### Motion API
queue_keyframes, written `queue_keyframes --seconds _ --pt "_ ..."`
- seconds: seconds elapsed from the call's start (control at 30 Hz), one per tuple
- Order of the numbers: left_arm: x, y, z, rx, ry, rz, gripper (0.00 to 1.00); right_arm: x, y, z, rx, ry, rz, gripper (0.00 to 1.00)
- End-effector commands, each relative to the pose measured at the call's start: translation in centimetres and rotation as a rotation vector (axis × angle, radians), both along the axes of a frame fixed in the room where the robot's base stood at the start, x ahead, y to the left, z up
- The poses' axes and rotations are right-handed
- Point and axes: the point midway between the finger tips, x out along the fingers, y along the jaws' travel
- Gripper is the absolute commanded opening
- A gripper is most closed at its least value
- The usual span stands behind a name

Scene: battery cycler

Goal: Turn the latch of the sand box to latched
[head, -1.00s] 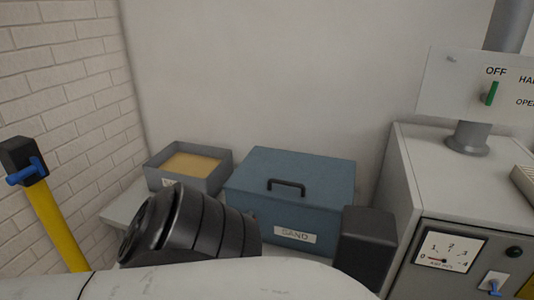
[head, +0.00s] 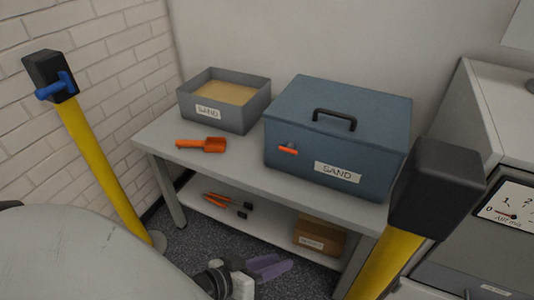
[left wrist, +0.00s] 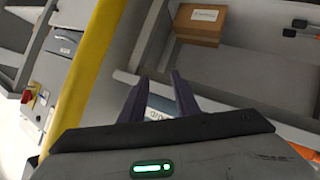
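The blue sand box (head: 338,118) stands on the table, lid down, with a black handle on top. Its orange latch (head: 288,149) is on the front face, left of the SAND label (head: 338,172), and lies roughly level. My left gripper (head: 272,267) is low in front of the table, below the box and apart from it. In the left wrist view its two dark purple fingers (left wrist: 160,78) are spread with nothing held. The SAND label (left wrist: 158,116) shows partly between them, upside down. The latch is not clearly seen there. My right gripper is not in view.
A grey open sand tray (head: 224,116) and an orange scoop (head: 202,145) are on the table (head: 240,168), left of the box. A lower shelf holds a cardboard box (head: 319,237) and orange-handled tools (head: 229,205). Yellow posts (head: 104,170) stand at left and front right.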

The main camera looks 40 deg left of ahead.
Motion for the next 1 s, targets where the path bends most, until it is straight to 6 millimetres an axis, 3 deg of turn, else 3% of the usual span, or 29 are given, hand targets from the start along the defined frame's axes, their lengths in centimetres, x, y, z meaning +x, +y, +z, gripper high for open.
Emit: queue_keyframes --seconds 0.03,0.1,0.3,0.4,0.53,0.67,1.0 --pt "2.0 2.3 -1.4 -0.109 -0.06 0.053 0.29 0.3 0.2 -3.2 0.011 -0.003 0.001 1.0" --pt "4.5 5.2 0.3 -0.303 -0.136 0.131 0.29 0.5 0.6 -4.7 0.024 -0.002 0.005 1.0" --pt "9.2 11.8 6.6 -0.801 -0.312 0.24 0.29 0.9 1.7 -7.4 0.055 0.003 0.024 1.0" --pt "10.2 13.6 9.1 -0.962 -0.36 0.252 0.29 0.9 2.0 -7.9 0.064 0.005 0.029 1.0" --pt "10.9 14.7 11.0 -1.063 -0.389 0.255 0.29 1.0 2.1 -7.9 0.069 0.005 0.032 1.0" --pt "11.8 14.8 11.6 -1.082 -0.394 0.257 0.29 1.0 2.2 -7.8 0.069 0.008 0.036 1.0" --pt "16.9 14.0 12.5 -1.08 -0.394 0.258 0.29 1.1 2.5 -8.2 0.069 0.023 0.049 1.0"
